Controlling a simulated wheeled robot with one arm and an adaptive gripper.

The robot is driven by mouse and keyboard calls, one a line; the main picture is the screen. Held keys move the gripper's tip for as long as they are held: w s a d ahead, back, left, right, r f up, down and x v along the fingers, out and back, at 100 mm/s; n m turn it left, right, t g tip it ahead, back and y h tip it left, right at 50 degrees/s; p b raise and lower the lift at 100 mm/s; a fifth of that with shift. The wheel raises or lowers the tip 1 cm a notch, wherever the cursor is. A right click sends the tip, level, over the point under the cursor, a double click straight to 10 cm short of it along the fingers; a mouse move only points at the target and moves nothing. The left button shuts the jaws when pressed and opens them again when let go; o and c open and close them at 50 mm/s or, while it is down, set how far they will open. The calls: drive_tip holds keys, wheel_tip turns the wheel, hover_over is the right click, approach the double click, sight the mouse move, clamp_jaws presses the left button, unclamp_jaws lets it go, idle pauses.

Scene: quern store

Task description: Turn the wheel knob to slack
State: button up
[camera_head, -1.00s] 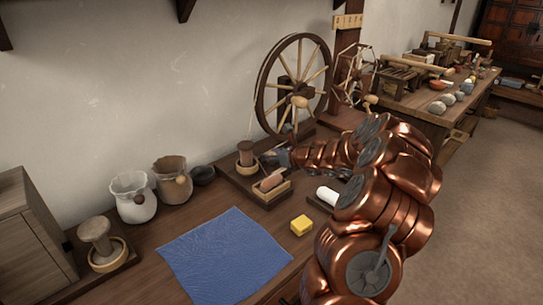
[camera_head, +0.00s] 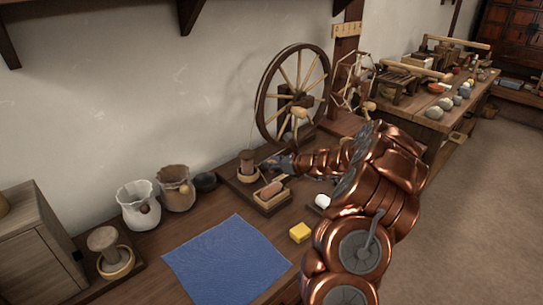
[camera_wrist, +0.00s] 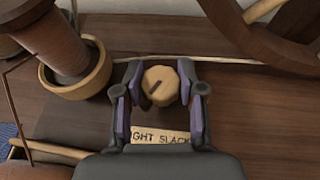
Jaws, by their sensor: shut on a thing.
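The wheel knob (camera_wrist: 161,84) is a small, pale wooden, scalloped knob with a dark slot on its face, slanting toward the lower left in the wrist view. My gripper (camera_wrist: 160,93) is shut on it, with one dark, purple-padded finger on each side. A wooden label (camera_wrist: 160,137) lies just below the knob; "GHT SLACK" is readable and its left end is hidden by the gripper. In the head view my gripper (camera_head: 284,162) is low in front of the large spoked wheel (camera_head: 300,101), and the knob is hidden there.
A spool in a round wooden holder (camera_wrist: 88,84) stands close to the left of my gripper. A pale cord (camera_wrist: 222,61) runs behind the knob.

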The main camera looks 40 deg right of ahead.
drive_tip(key=shift+d+r+n+g+y+p, duration=0.15)
drive_tip(key=shift+n+g+y+p, duration=0.45)
drive_tip(key=shift+n+y+p, duration=1.65)
drive_tip(key=g+p, duration=0.1)
drive_tip(key=p, duration=0.2)
drive_tip(key=shift+p, duration=0.3)
drive_tip(key=shift+f+n+g+y+p, duration=0.25)
drive_tip(key=shift+n+g+y+p, duration=0.05)
drive_tip(key=shift+n+g+y, duration=1.1)
drive_tip(key=shift+a+r+n+g+y+b, duration=0.15)
drive_tip(key=shift+n+g+y+b, duration=0.7)
drive_tip(key=shift+n+g, duration=0.85)
drive_tip(key=o, duration=1.1)
drive_tip(key=shift+r+t+p, duration=0.1)
drive_tip(key=shift+t+p, duration=0.2)
drive_tip(key=shift+t, duration=0.1)
drive_tip(key=shift+a+m+t+h+p, duration=0.1)
drive_tip(key=shift+m+t+h+p, duration=0.55)
drive_tip(key=shift+m+t, duration=0.75)
